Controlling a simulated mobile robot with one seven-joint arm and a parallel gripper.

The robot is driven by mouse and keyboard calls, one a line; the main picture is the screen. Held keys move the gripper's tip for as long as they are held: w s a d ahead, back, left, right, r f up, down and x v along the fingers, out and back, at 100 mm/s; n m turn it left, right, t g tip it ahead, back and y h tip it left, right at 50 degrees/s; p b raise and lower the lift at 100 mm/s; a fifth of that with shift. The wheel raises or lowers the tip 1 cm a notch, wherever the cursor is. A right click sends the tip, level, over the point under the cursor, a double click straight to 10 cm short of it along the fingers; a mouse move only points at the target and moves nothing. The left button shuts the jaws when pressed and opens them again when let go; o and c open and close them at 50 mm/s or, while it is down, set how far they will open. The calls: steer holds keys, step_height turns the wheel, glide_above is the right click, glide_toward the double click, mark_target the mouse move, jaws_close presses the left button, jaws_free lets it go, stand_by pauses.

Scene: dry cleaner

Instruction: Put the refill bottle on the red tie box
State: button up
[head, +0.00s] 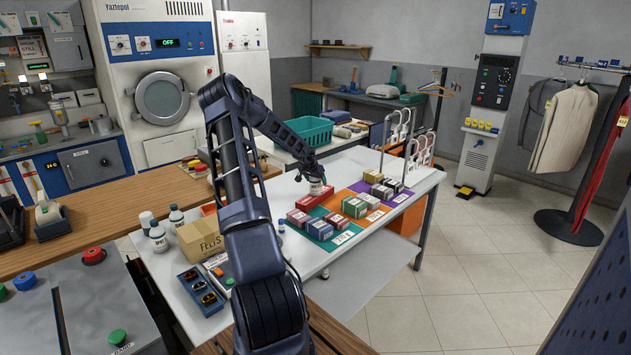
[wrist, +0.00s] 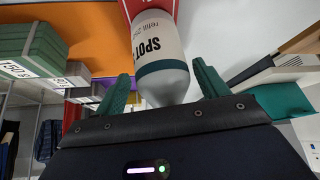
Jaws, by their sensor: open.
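The refill bottle (wrist: 159,45), white with a dark green band and "SPOT" lettering, shows in the wrist view with its base against the red tie box (wrist: 148,8). In the head view the bottle (head: 317,188) appears upright on top of the long red box (head: 314,199), partly hidden by my gripper (head: 315,180). In the wrist view my gripper (wrist: 163,88) is open. Its green fingers are spread on either side of the bottle's shoulder, with a visible gap on both sides.
Several small boxes (head: 320,229) stand on coloured mats right of and in front of the red box. Other white bottles (head: 158,238) and a cardboard box (head: 200,238) are at the table's left. A green basket (head: 303,132) is behind. White racks (head: 399,140) stand at the back right.

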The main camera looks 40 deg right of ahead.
steer(key=v, duration=1.2)
steer(key=s+a+r+n+t+y, duration=0.15)
steer(key=a+r, duration=0.35)
steer(key=a, duration=0.7)
steer(key=a+r+n+t+y, duration=0.1)
steer(key=a+r+n+y, duration=0.3)
steer(key=a, duration=0.9)
steer(key=s+a+r+n+t+y, duration=0.1)
steer(key=a+r, duration=0.5)
steer(key=a, duration=0.6)
steer(key=s+a+r+n+y, duration=0.1)
steer(key=s+a+r+n, duration=0.35)
steer(key=s+a, duration=0.85)
steer(key=s+a+n+h, duration=0.1)
steer(key=s+a+n, duration=0.2)
steer(key=s+a, duration=0.7)
steer(key=shift+s+g, duration=0.45)
steer(key=shift+s, duration=0.4)
